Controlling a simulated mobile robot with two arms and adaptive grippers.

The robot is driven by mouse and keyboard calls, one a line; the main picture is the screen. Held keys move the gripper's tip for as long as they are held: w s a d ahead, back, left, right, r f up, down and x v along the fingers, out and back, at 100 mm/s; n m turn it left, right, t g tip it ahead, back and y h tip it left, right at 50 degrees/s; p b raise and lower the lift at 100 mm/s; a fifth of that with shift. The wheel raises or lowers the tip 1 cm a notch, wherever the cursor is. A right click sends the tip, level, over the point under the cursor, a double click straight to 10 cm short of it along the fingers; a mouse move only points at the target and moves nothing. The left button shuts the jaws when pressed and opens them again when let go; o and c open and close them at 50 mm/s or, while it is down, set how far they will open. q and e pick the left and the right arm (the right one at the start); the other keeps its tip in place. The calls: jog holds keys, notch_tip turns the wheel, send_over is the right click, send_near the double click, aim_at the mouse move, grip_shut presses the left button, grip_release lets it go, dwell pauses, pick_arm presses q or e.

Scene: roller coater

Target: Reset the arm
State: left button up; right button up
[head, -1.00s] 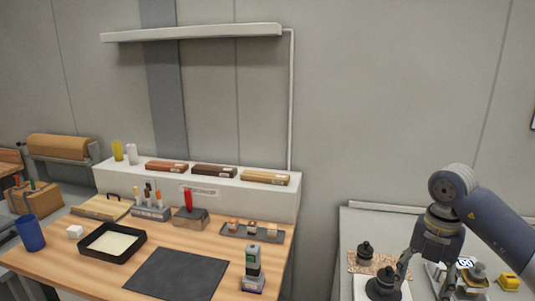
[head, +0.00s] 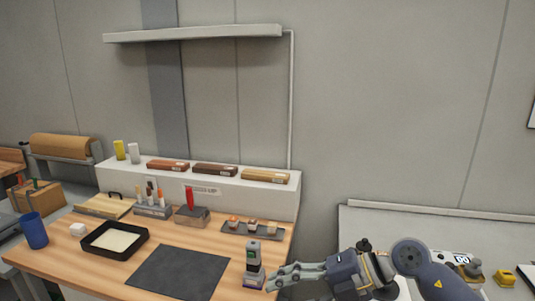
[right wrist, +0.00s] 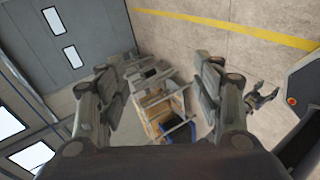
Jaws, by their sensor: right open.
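My right arm comes in from the right in the head view. Its gripper (head: 270,277) points left, close to the front right of the grey handheld device (head: 254,262) on the wooden table; I cannot tell whether they touch. In the right wrist view the two fingers of my right gripper (right wrist: 160,100) stand wide apart with nothing between them. Beyond them the wrist view shows the room floor, a wall and distant furniture.
The wooden table (head: 60,262) holds a black tray (head: 114,239), a dark mat (head: 178,272), a blue cup (head: 33,230), tool holders and a small sample tray (head: 252,231).

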jog(key=s+a+r+t+y, duration=0.1)
jog(key=a+r+t+y, duration=0.1)
jog(key=a+r+y, duration=0.25)
jog(key=w+d+r+m+t+h, duration=0.1)
jog(key=w+d+r+m+t, duration=0.2)
jog(key=m+t, duration=0.4)
jog(key=w+d+r+m+t, duration=0.1)
jog(key=d+r+m+t, duration=0.25)
jog(key=m+t, duration=0.4)
jog(key=d+f+m+h, duration=1.3)
jog(key=f+m+h, duration=0.1)
jog(key=f+h, duration=0.15)
jog(key=s+d+f+m+g+h, duration=0.1)
jog(key=s+d+f+m+g, duration=0.2)
jog(key=s+f+g, duration=0.9)
jog(key=s+a+f+g, duration=0.1)
jog(key=s+f, duration=0.3)
jog(key=s, duration=0.4)
jog(key=s+a+f+g, duration=0.1)
jog(key=s+f, duration=0.4)
jog(key=s, duration=0.2)
notch_tip(320, 180, down, 25)
jog(key=s+g, duration=0.1)
jog(key=s+d+f+n+g, duration=0.1)
jog(key=s+d+f, duration=0.2)
jog(key=s+f, duration=1.3)
jog(key=shift+s+d+f+y, duration=0.15)
jog(key=shift+s+f+y, duration=0.15)
jog(key=shift+s, duration=0.3)
